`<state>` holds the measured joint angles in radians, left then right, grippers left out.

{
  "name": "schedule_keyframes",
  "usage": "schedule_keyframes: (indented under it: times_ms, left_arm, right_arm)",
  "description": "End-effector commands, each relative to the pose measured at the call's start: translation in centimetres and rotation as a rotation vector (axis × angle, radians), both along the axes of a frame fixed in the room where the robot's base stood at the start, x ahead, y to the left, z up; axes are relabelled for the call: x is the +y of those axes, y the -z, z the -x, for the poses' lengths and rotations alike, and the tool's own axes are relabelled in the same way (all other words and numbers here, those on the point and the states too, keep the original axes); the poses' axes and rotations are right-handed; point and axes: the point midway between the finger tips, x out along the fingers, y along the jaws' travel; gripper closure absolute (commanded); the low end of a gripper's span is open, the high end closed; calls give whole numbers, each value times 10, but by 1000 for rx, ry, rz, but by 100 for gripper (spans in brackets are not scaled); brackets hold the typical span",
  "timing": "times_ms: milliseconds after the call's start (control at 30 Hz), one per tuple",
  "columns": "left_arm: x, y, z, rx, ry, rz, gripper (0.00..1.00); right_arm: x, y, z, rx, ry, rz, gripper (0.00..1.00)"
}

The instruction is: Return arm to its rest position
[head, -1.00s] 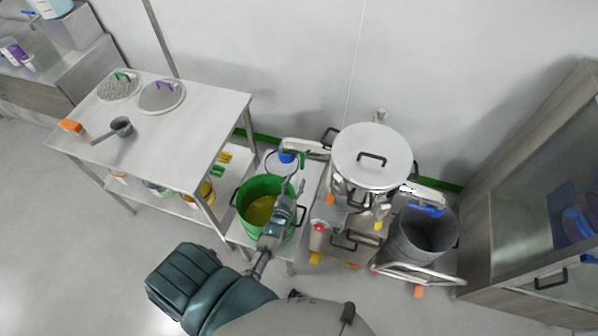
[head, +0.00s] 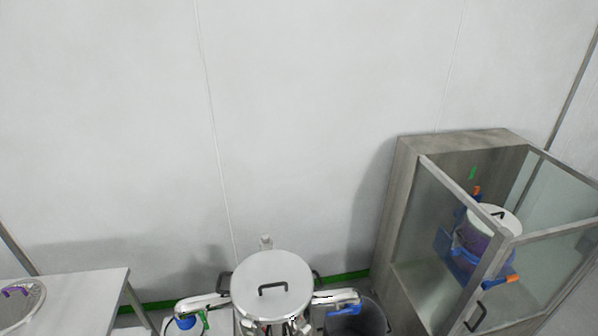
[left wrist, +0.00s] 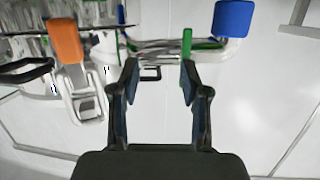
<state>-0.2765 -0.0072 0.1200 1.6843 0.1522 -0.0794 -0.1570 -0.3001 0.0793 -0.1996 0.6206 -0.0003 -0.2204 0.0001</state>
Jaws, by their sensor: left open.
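My left gripper (left wrist: 159,85) shows in the left wrist view with its two fingers apart and nothing between them. Beyond its fingertips are a green part (left wrist: 187,42), a blue part (left wrist: 234,18) and an orange handle (left wrist: 66,41), all apart from the fingers as far as I can tell. Neither of my arms shows in the head view now. My right gripper is in no view.
The granulator with its steel lid (head: 272,285) stands at the bottom middle of the head view, with a grey bucket (head: 357,318) to its right. A steel table (head: 85,300) is at lower left. A glass-doored cabinet (head: 405,200) stands at right, holding a vessel. The wall above is clear.

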Motion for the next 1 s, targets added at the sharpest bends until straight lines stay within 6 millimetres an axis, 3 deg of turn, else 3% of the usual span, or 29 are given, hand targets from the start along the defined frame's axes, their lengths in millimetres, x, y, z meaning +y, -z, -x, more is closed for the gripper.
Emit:
schedule_keyframes:
  times_ms: [100, 300, 867, 1000]
  left_arm:
    - [-30, 0, 31, 224, 98, 4, 54]
    - [-62, -5, 100, 558, 182, -5, 54]
    - [-82, -44, 237, 1030, 217, -38, 54]
    - [-83, 0, 226, 1043, 217, -36, 54]
  right_arm:
    - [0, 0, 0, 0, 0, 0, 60]
    - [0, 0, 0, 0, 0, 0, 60]
    - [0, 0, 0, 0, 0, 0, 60]
    - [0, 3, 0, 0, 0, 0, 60]
